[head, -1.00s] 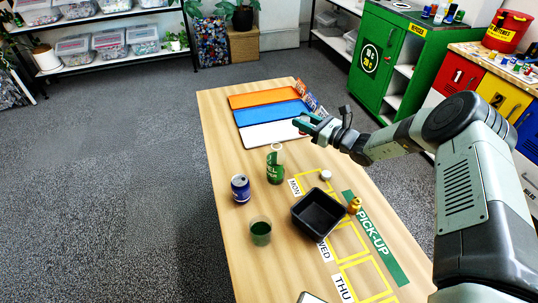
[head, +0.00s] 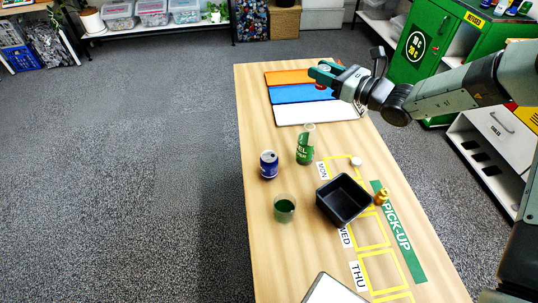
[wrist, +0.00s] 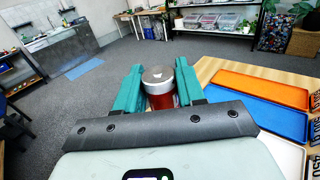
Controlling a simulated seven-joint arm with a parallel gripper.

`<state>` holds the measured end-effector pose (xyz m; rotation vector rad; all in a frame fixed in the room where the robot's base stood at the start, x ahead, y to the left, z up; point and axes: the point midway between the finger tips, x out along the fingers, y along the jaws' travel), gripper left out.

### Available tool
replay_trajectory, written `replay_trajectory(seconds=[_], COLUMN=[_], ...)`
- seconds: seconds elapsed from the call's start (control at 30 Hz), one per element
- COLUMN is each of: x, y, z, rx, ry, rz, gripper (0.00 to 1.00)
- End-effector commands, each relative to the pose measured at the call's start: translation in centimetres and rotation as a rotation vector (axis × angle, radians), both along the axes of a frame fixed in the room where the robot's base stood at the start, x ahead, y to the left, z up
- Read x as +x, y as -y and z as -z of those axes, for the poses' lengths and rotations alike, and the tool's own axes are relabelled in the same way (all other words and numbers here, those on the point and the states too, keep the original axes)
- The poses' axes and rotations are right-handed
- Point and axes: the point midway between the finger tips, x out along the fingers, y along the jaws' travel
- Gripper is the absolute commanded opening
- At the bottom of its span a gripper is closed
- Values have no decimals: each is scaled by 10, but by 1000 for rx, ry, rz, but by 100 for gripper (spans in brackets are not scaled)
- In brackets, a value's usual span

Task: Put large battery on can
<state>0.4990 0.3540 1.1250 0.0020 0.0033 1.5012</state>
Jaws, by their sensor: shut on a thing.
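My gripper (head: 321,73) is shut on the large battery (head: 322,86), a red cylinder with a silver top. In the wrist view the battery (wrist: 160,87) stands upright between the two green fingers of my gripper (wrist: 157,76). In the head view it appears over the right part of the blue tray, apparently held above the table. The can (head: 268,165) is blue with a silver top and stands upright on the left side of the table, nearer the camera than my gripper. Its top is clear.
A green bottle or tube (head: 305,146) stands close right of the can, a glass with green content (head: 284,208) in front. A black bin (head: 343,201), a gold figure (head: 381,197) and a white puck (head: 356,161) lie to the right. Orange (head: 288,77), blue (head: 300,94) and white (head: 318,112) trays line the far end.

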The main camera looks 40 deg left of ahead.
Motion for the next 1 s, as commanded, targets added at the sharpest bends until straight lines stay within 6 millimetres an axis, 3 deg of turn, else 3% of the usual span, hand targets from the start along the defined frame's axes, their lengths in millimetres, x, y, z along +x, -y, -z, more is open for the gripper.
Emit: replay_trajectory(seconds=[0.1,0.3,0.5,0.6,1.0], x=[-47,-120,-164,-177,-175], y=[-18,-36,-42,-43,-43], z=[0,-1,-3,0,54], rx=[-1,1,2,1,2], ry=[-3,-1,2,2,0], rz=[-75,-184,-250,-270,-265], gripper=[4,4,4,4,4])
